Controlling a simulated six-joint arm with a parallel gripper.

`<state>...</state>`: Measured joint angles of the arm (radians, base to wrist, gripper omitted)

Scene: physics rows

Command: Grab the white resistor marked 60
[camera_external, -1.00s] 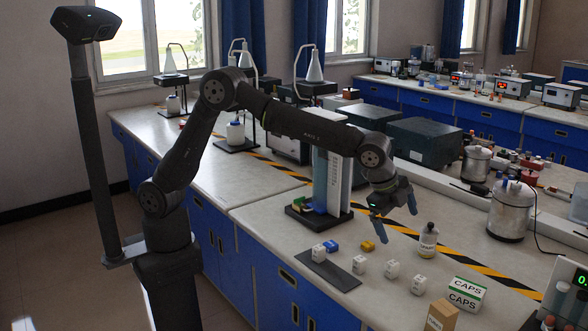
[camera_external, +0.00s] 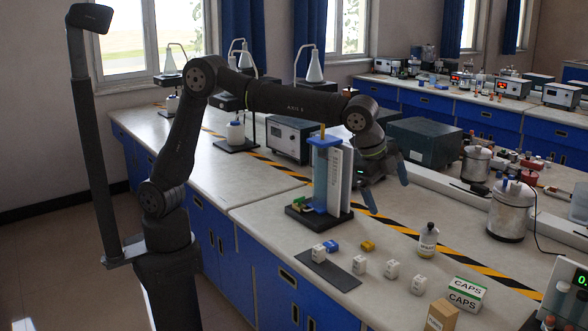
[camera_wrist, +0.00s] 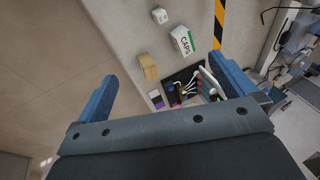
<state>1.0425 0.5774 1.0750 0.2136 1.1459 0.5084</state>
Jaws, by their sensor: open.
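Several small white blocks stand on the bench in the external view: one (camera_external: 319,252) on a dark mat and others in a row to its right, a left one (camera_external: 359,264), a middle one (camera_external: 391,269) and a right one (camera_external: 418,285). Their dark markings are too small to read, so I cannot tell which is marked 60. My gripper (camera_external: 385,182) is open and empty, high above the bench behind the blocks. In the wrist view my open gripper (camera_wrist: 165,75) spans the picture, with one white block (camera_wrist: 159,16) beyond the fingers near the top.
A blue block (camera_external: 331,245) and a yellow block (camera_external: 367,245) lie near the dark mat (camera_external: 330,272). A blue-topped stand (camera_external: 325,175) rises left of my gripper.

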